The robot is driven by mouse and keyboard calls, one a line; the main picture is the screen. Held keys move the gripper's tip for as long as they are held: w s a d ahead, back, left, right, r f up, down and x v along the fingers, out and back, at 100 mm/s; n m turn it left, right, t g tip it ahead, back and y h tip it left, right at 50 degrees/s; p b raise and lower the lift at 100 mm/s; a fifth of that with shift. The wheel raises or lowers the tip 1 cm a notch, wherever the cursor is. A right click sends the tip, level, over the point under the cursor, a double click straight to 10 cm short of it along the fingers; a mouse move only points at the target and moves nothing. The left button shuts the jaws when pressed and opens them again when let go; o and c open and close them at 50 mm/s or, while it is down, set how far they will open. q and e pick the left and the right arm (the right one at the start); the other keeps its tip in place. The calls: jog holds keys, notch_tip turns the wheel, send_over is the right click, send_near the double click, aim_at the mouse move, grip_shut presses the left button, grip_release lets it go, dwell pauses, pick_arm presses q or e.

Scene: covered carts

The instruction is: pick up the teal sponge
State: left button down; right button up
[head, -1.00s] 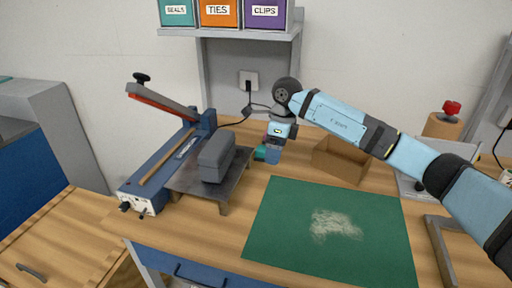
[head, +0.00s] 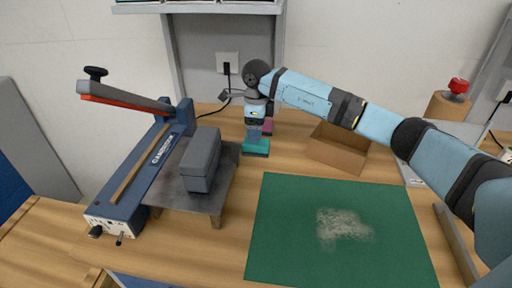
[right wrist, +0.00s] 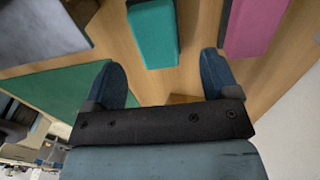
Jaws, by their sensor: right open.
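The teal sponge (head: 256,148) is a block lying on the wooden table behind the green mat. It also shows in the right wrist view (right wrist: 152,33), ahead of the fingertips and roughly between their lines. My right gripper (head: 255,133) points down at it in the head view, partly covering its far side. In the right wrist view the right gripper (right wrist: 164,72) is open, its two blue fingers apart with nothing between them. I cannot tell the height gap exactly. My left gripper is not in view.
A pink block (head: 268,126) lies just behind the sponge and shows in the right wrist view (right wrist: 257,25). A metal stand (head: 217,207) with a grey block (head: 201,160) is left; a cardboard box (head: 338,148) is right. The green mat (head: 285,255) holds a pile of crumbs.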

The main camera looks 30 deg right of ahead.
aim_at(256, 147)
jog(key=shift+s+a+f, duration=0.1)
jog(key=shift+a+f, duration=0.05)
jog(key=shift+f, duration=2.75)
jog(key=c, duration=1)
